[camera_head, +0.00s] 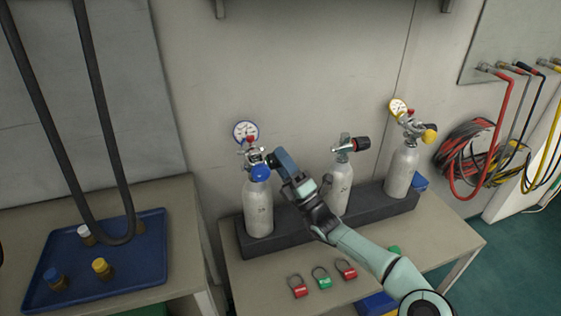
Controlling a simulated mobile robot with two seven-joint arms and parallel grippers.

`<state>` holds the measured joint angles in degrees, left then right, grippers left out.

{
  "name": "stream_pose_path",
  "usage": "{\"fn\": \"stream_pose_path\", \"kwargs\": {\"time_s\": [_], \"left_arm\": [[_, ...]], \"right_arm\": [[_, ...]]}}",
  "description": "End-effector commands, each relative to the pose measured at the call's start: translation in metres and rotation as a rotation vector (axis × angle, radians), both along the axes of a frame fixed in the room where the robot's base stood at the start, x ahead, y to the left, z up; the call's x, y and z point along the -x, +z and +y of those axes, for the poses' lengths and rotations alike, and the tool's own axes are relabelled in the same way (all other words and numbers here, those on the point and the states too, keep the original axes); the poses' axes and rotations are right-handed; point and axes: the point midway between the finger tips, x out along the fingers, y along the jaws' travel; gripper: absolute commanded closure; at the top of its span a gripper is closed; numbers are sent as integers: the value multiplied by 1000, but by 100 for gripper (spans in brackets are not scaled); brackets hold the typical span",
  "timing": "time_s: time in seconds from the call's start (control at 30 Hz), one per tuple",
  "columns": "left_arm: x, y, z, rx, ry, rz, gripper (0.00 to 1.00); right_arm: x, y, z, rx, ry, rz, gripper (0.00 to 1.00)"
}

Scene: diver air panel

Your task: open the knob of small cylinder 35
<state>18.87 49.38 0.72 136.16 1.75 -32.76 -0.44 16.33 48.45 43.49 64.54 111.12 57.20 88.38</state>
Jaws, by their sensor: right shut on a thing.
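Three small grey cylinders stand in a dark rack (300,236): a left one (259,211), a middle one (339,190) and a right one (402,170). Their labels are too small to read. The left cylinder carries a blue-rimmed gauge (245,131) and a blue knob (261,173). My left gripper is out of view.
Red and green padlocks (321,277) lie on the table (250,275) before the rack. A blue tray (95,288) with several caps is at left, with dark hoses hanging over it. Coiled hoses (470,155) hang at right. My right forearm crosses before the middle cylinder.

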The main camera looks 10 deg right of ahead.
Motion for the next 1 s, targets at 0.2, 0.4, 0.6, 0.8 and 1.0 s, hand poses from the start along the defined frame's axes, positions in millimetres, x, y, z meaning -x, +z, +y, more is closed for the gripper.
{"fn": "stream_pose_path", "kwargs": {"time_s": [0.2, 0.4, 0.6, 0.8, 1.0], "left_arm": [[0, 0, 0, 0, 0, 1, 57], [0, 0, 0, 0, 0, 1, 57], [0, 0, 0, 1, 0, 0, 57], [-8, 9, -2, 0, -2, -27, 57], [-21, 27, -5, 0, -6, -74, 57]], "right_arm": [[0, -1, 0, -1, 1, 3, 84], [0, -1, 0, 0, 1, 3, 32], [0, -1, 0, 0, 0, 2, 32], [12, -13, -11, 1, 0, 5, 32], [38, -41, -34, 0, -1, 7, 32]]}}
